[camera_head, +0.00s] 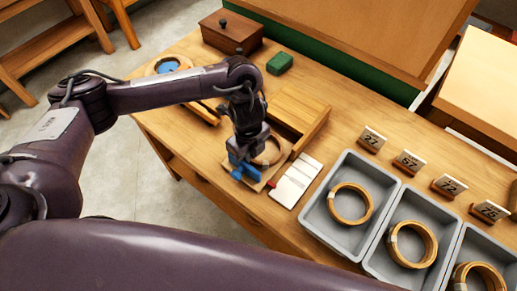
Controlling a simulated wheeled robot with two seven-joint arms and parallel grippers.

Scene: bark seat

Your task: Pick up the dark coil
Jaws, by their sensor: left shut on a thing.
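My left gripper (242,171), with blue fingers, points down over a small wooden board at the middle of the bench. It is shut on a brown coil (277,151), which shows partly behind the gripper and looks darker than the coils in the bins. The gripper hides much of the coil, so I cannot tell whether it is clear of the wood beneath. My right gripper is not in view.
Grey bins (312,213) holding lighter coils stand right, with number tags behind them. A pale card (297,181) lies beside the gripper. A wooden tray (301,106), green block (279,63) and lidded box (230,31) stand farther back. My arm crosses the foreground.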

